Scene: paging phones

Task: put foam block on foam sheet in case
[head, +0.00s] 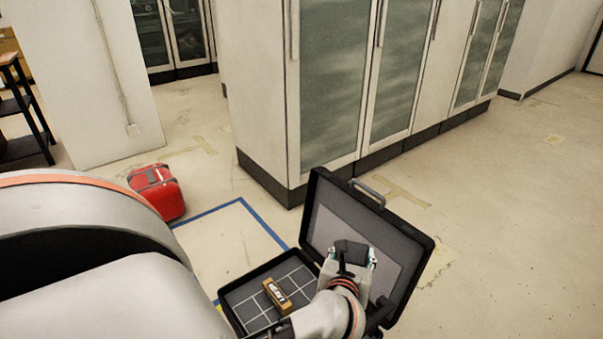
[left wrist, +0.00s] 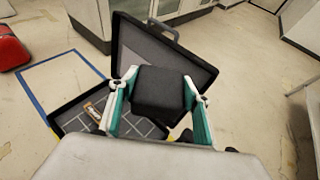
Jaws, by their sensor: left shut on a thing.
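The black case (head: 240,315) lies open on the floor, its lid (head: 420,262) standing up on the right. A grey foam sheet with pale grid lines (head: 245,309) lines its base. A small tan labelled box (head: 278,297) rests on the sheet. My left gripper (head: 354,258) is shut on a dark foam block (head: 352,250), held up in front of the lid. The left wrist view shows the foam block (left wrist: 160,90) between the teal-padded fingers, apart from the sheet and hiding part of the case. My right gripper is not in view.
Blue tape (head: 217,208) marks the floor left of the case. A red bag (head: 157,190) lies further left. Tall cabinets with glass doors (head: 335,85) stand behind the case. The floor on the right (head: 530,230) is clear.

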